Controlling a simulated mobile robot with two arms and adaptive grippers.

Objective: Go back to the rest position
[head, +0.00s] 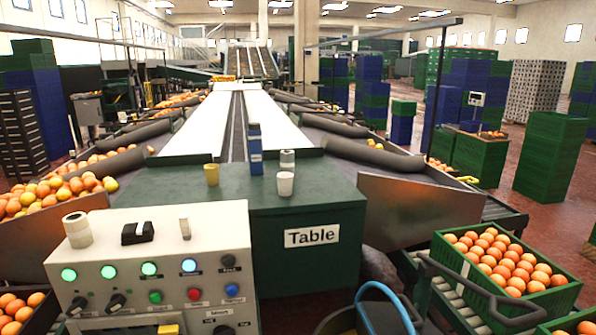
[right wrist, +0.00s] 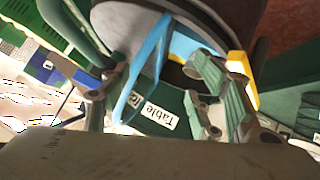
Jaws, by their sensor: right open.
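My right gripper (right wrist: 152,100) shows in the right wrist view, with its two fingers spread wide apart and nothing held between them. A blue curved handle (right wrist: 145,75) shows behind the space between the fingers, apart from them as far as I can tell. The same blue handle (head: 385,295) rises from a dark round bin at the bottom of the head view. The green table (head: 265,240) with its "Table" sign stands ahead in the head view. Neither gripper shows in the head view, and my left gripper is out of sight.
A control panel (head: 160,265) stands at front left. A green crate of oranges (head: 460,275) sits at right on rollers. Red floor (head: 500,205) shows at right.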

